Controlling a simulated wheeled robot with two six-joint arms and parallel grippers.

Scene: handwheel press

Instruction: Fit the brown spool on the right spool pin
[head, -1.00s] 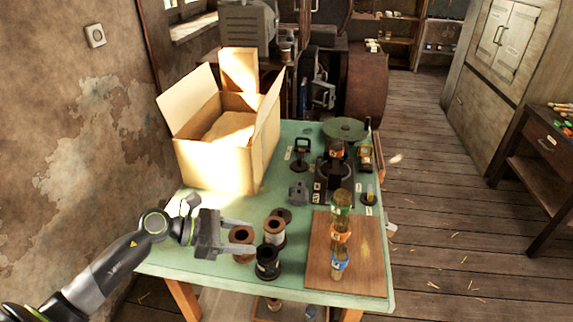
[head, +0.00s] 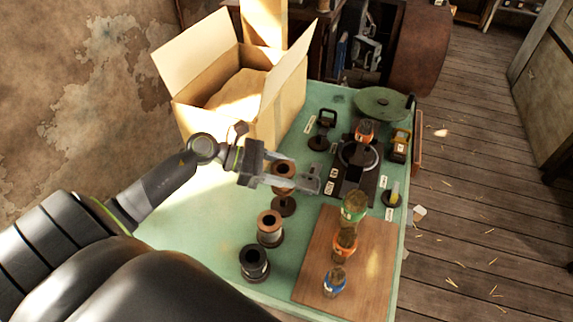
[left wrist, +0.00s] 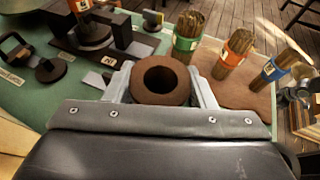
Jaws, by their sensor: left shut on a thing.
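My left gripper (head: 316,181) is shut on the brown spool (head: 284,169), held above the green table. In the left wrist view the spool (left wrist: 160,80) sits between the two fingers, its hole facing the camera. A dark round base (head: 283,206) shows just below the spool in the head view; it may be the right spool pin's base, but I cannot make out a pin. A copper-brown spool (head: 270,226) and a black spool (head: 254,262) stand on the table nearer me.
A wooden board (head: 318,255) carries three banded bundles, green (head: 354,207), orange (head: 344,246) and blue (head: 335,281). The press (head: 352,184) stands beyond the gripper. An open cardboard box (head: 215,113) is at the back left. A small yellow-tipped stand (head: 393,199) is near the right edge.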

